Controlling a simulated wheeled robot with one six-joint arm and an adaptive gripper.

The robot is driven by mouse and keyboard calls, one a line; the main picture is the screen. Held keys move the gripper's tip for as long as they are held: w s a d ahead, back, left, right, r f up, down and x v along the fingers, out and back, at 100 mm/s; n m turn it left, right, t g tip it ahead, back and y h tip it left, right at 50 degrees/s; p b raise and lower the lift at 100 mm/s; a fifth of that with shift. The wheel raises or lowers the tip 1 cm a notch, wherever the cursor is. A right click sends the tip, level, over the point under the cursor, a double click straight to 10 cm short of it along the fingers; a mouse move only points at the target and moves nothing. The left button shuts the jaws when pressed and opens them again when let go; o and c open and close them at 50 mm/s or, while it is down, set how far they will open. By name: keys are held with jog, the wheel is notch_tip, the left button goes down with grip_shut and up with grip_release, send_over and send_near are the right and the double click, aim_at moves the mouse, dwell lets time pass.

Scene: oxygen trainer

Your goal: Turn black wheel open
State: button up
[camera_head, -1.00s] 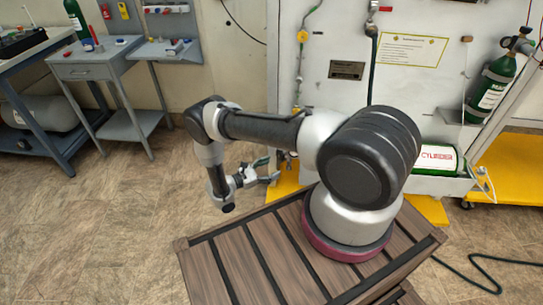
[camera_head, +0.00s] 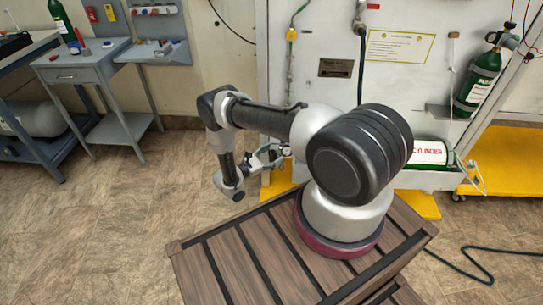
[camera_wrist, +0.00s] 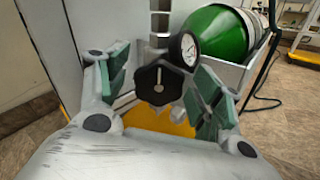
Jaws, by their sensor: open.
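The black wheel (camera_wrist: 159,82) is a lobed knob on a metal valve fitting, in the middle of the wrist view. My gripper (camera_wrist: 158,96) is open, with one green-padded finger on each side of the wheel. Gaps show between the wheel and both fingers, and I cannot tell how far the fingertips reach past it. In the head view my gripper (camera_head: 279,152) is in front of the white panel's lower left part, and the wheel cannot be made out there.
A round gauge (camera_wrist: 183,49) sits right beside the wheel, near the right finger. A green cylinder (camera_wrist: 221,40) lies in a tray to the right. A yellow base (camera_head: 277,184) is below the panel (camera_head: 393,85). Open floor (camera_head: 105,225) lies to the left.

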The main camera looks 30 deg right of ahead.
jog(key=c, duration=1)
jog(key=shift+c, duration=0.2)
